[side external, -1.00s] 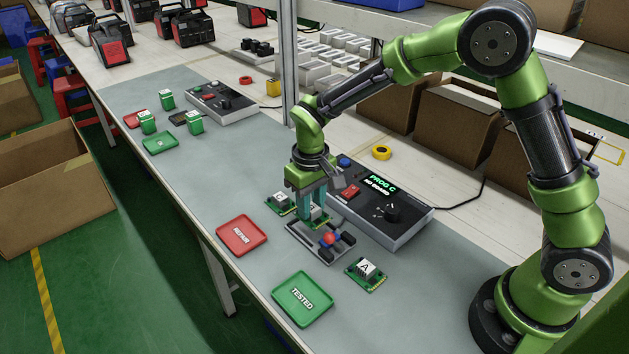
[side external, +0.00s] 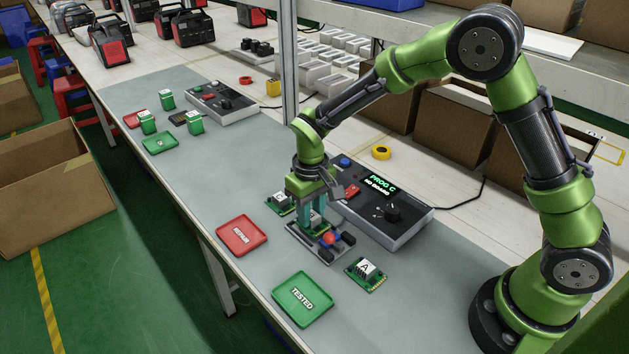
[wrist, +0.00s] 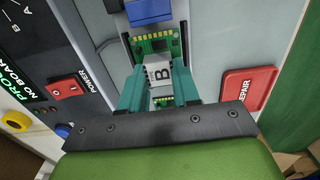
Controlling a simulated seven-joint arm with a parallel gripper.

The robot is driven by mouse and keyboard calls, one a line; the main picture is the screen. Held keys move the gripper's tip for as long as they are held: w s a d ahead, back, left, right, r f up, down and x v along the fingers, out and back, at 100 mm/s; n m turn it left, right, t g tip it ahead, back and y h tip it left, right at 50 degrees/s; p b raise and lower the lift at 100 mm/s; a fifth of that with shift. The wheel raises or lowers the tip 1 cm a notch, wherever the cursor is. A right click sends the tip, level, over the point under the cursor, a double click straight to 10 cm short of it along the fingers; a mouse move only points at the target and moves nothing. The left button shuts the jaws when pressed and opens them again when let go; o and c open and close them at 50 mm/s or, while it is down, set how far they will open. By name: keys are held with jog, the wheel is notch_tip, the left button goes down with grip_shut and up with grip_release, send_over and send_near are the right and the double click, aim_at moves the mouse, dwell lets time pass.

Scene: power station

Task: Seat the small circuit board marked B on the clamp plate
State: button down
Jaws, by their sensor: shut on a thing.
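My gripper (side external: 314,224) has its teal fingers shut on the white block of the small green board marked B (wrist: 158,73). In the side view the fingers hide most of this board. The grey clamp plate (side external: 304,245), with a red knob, blue part and black pads, is right below and in front of the fingers. In the wrist view the board's gold contacts (wrist: 155,38) point toward the blue clamp part (wrist: 150,12). I cannot tell whether the board touches the plate.
Board A (side external: 366,273) lies right of the clamp plate; another board (side external: 279,203) lies behind left. The red REPAIR tray (side external: 241,236) and green TESTED tray (side external: 303,298) are in front. The tester box (side external: 395,222) stands close behind, showing "PROG C" and "NO BOARD".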

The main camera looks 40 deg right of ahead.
jog(key=shift+f, duration=0.65)
dwell(0.5)
jog(key=c, duration=0.7)
grip_release()
jog(key=shift+c, duration=0.2)
jog(key=shift+r, duration=0.1)
notch_tip(320, 180, up, 17)
jog(key=s+d+r+m+t+y, duration=0.1)
jog(key=s+d+r+m+t, duration=0.1)
jog(key=s, duration=0.7)
jog(key=s+d+r+m+t+y, duration=0.1)
jog(key=s+d+t, duration=0.4)
jog(key=s, duration=0.5)
notch_tip(320, 180, up, 2)
jog(key=shift+d+r+m, duration=0.25)
jog(key=shift+d+m, duration=0.1)
jog(key=shift+m, duration=0.15)
